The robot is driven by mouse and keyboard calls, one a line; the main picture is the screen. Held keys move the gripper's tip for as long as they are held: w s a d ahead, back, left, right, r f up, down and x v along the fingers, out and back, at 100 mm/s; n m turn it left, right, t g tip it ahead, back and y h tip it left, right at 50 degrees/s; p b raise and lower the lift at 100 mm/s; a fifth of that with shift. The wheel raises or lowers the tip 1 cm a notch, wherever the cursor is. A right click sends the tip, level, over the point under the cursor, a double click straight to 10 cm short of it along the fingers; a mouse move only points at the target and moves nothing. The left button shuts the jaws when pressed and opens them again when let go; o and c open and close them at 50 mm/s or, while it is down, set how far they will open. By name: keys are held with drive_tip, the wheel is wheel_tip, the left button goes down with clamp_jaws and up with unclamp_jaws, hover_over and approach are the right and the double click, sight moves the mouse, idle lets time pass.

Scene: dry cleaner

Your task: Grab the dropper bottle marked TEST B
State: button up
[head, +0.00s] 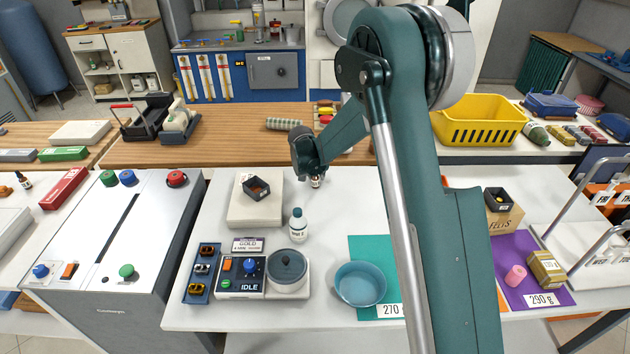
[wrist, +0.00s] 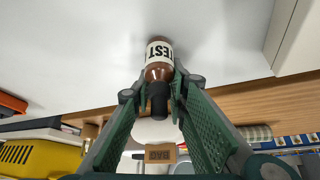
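A brown dropper bottle (wrist: 158,68) with a black dropper top and a white label reading TEST lies between my fingertips in the wrist view. The letter after TEST cannot be read. In the head view the brown bottle (head: 316,182) shows small beneath my gripper (head: 309,166), over the far part of the white table. In the wrist view my gripper (wrist: 159,95) has both fingers close in against the bottle's neck and black top. Whether the bottle's base touches the table cannot be told. A pale bottle (head: 298,226), also labelled TEST, stands nearer; its last character is unclear.
A pale box (head: 255,208) with a small dark tray on it stands left of the bottles. My arm covers the table's middle right.

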drive_tip(key=shift+c, duration=0.6)
wheel_tip(320, 180, up, 10)
drive_tip(key=p, duration=0.1)
drive_tip(key=shift+p, duration=0.4)
